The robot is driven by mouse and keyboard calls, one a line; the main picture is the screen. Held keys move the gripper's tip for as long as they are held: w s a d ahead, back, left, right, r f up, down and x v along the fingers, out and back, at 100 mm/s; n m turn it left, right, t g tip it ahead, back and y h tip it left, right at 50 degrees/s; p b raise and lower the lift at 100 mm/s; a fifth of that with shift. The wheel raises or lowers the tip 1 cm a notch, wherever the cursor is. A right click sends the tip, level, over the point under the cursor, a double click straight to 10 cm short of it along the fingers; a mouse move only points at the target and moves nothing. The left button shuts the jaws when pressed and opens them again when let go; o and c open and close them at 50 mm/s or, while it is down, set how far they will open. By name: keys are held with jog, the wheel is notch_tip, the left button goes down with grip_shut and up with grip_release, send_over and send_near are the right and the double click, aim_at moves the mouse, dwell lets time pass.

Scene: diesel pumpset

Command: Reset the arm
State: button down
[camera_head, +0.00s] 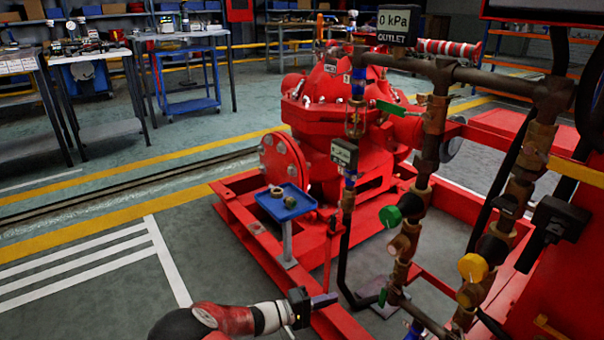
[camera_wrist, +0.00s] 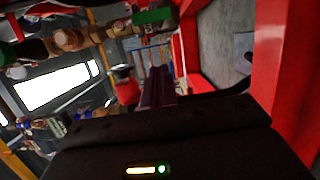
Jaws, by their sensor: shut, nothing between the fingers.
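My gripper (camera_head: 322,300) is at the bottom middle of the head view, at the end of my red and white arm. It is low, in front of the red pumpset frame, and its fingers point right. In the wrist view its fingers (camera_wrist: 158,88) are together, with nothing between them. The red pump (camera_head: 345,120) stands behind it on the red base frame (camera_head: 262,258). The wrist view is tilted and partly dark.
Brass pipework with a green knob (camera_head: 390,216) and a yellow knob (camera_head: 472,267) rises at the right. An outlet gauge (camera_head: 393,24) reads 0 kPa. Open floor (camera_head: 95,265) lies left.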

jog(key=s+d+r+m+g+y+p, duration=0.2)
jog(key=s+d+r+g+y, duration=0.25)
jog(key=r, duration=0.25)
jog(key=s+d+r+m+g+y+p, duration=0.2)
jog(key=s+d+r+g+y, duration=0.1)
jog(key=s+r+y, duration=0.3)
jog(key=s+r+t+y+p, duration=0.2)
jog(key=s+r+t+y, duration=0.1)
jog(key=s+r, duration=0.4)
jog(key=s+r+t+y+p, duration=0.3)
jog(key=s+r, duration=0.5)
jog(key=r, duration=0.6)
jog(key=shift+s+a+r+t, duration=0.3)
jog(key=shift+a+t, duration=0.1)
jog(key=shift+t, duration=0.25)
